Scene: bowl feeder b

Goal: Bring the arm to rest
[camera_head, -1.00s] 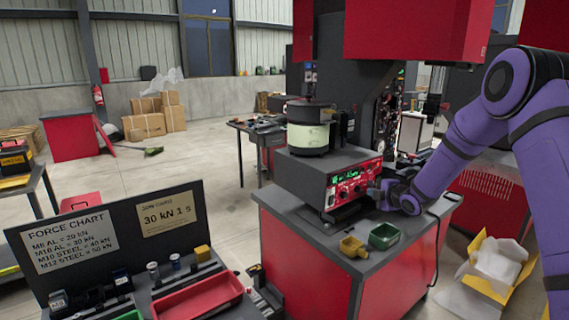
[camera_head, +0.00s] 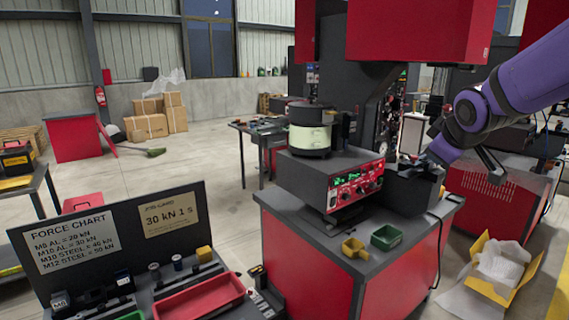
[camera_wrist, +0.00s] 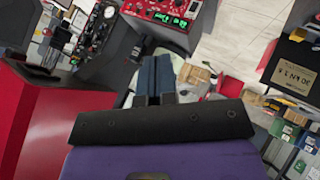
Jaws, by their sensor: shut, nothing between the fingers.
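My gripper (camera_wrist: 155,62) shows in the wrist view with its two dark fingers side by side, shut and empty. In the head view my purple arm comes in from the upper right, and its wrist end is raised above the right side of the red bench (camera_head: 315,275). The fingers are hard to make out in that view. The wrist end appears to the right of the bowl feeder (camera_head: 311,140) and its red control panel (camera_head: 355,187), near a dark block (camera_head: 412,188). I cannot tell the exact gap to that block.
A yellow scoop-like part (camera_head: 353,248) and a green bin (camera_head: 386,237) sit on the bench front. A red machine housing (camera_head: 420,32) hangs above. An open yellow carton (camera_head: 497,268) stands on the floor at right. A force chart board (camera_head: 115,235) stands at front left.

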